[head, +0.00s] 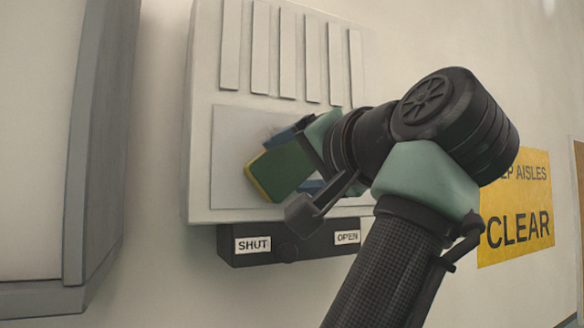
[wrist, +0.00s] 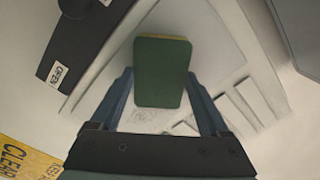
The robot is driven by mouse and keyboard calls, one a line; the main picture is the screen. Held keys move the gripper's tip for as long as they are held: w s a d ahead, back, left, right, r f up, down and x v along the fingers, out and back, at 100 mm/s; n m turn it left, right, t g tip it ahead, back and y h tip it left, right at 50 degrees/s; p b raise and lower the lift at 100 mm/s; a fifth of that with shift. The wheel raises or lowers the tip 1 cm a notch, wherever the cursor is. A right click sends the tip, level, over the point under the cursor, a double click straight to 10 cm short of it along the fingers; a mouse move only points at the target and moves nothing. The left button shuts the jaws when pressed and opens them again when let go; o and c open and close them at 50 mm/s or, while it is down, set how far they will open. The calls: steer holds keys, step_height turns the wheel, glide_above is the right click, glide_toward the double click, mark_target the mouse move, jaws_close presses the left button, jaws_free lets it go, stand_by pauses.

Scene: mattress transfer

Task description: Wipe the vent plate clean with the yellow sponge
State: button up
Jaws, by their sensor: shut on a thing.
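The sponge (head: 281,168) is a block with a green face and a yellow layer; it also shows in the wrist view (wrist: 163,73). My gripper (head: 296,160) is shut on it, with a blue finger on either side. The vent plate (head: 230,135) is a pale flat panel on the lower part of a white wall unit. The sponge is in front of the plate, yellow side towards it; I cannot tell whether they touch. A faint grey smudge (wrist: 143,116) shows on the plate beside the sponge in the wrist view. My arm hides the plate's right part.
Raised slats (head: 284,50) run along the unit above the plate. Below it is a dark bar with SHUT (head: 252,245) and OPEN (head: 347,237) labels. A grey cabinet (head: 50,150) stands at left. A yellow sign (head: 515,225) hangs at right.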

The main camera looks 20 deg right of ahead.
mark_target(264, 166)
steer(key=a, duration=0.3)
steer(key=shift+a+b, duration=0.25)
steer(key=shift+b, duration=0.15)
steer(key=shift+s+r+p, duration=0.1)
steer(key=shift+r+p, duration=1)
steer(key=shift+r, duration=0.15)
steer(key=d+p, duration=0.5)
steer(key=d, duration=1)
steer(key=shift+w+d, duration=0.2)
steer(key=shift+w, duration=0.15)
steer(key=shift+a+f, duration=0.1)
